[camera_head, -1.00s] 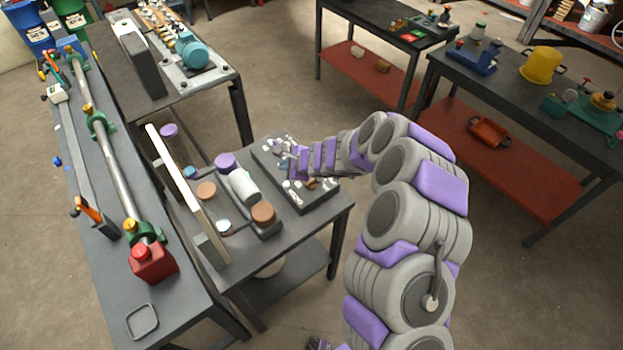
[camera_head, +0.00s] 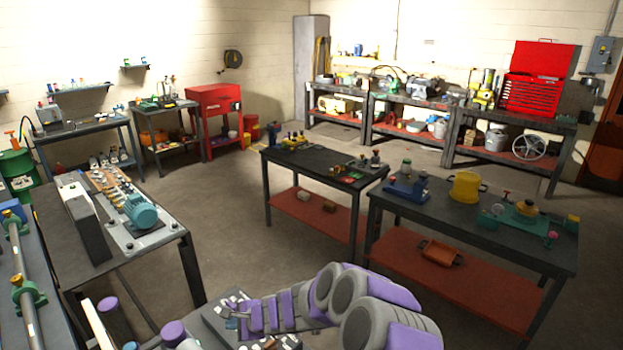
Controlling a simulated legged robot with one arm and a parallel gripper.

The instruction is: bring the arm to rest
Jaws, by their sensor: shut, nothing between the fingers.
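My gripper (camera_head: 232,312) is small at the far end of my grey and purple arm, at the bottom middle of the head view. The arm reaches left from the lower right, over the small table at the bottom. The gripper is over or beside a dark tray (camera_head: 216,325) holding small light parts. It is shut with nothing seen in it. Whether it touches the tray cannot be told. The lower arm is cut off by the picture's bottom edge.
A bench with a teal motor (camera_head: 141,212) stands at left. Two dark tables with red lower shelves stand right of centre, one bearing a yellow pot (camera_head: 466,186). A red tool chest (camera_head: 531,94) is at the back right. Open floor lies between the left bench and the middle table.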

